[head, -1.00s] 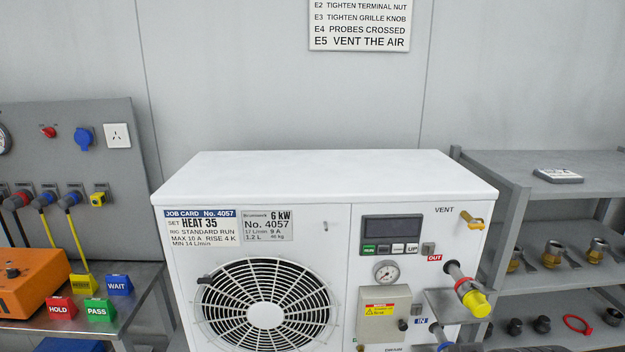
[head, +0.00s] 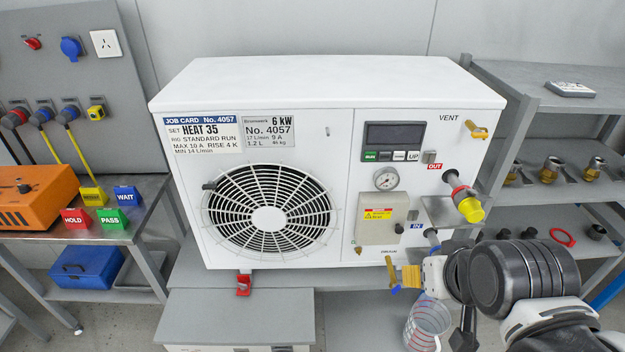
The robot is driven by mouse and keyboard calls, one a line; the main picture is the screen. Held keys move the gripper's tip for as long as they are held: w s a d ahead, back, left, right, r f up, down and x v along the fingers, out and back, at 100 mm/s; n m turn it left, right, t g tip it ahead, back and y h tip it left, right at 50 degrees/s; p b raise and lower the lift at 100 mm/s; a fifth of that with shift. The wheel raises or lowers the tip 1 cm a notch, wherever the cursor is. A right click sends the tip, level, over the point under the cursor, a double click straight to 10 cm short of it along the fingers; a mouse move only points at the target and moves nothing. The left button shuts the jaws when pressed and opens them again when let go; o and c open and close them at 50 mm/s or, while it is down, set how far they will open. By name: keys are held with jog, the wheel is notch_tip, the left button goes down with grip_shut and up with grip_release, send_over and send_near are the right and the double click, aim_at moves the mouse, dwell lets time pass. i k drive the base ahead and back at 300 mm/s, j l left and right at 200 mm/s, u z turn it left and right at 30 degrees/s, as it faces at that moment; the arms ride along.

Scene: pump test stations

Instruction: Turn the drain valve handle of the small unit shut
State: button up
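The small white unit (head: 330,95) with a fan grille stands on a grey bench. Yellow and blue parts show there, and I cannot tell whether the fingers touch the handle. The finger gap is too small and overlapped to read. The arm hides part of the unit's lower right corner.
A clear jug with red marks (head: 428,322) stands below the gripper. The yellow-capped OUT pipe (head: 468,205) and a small grey shelf (head: 440,212) stick out above my arm. A brass vent valve (head: 477,130) is at upper right. A rack (head: 560,105) with fittings stands right.

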aim_at(396, 286)
jog(key=k+l+z, duration=0.1)
jog(key=l, duration=0.3)
jog(key=k+l, duration=0.25)
jog(key=l, duration=0.15)
jog(key=k+l+z, duration=0.15)
jog(key=l, duration=0.2)
jog(key=k+l, duration=0.15)
jog(key=l, duration=0.3)
jog(key=k+l+z, duration=0.15)
jog(key=l, duration=0.25)
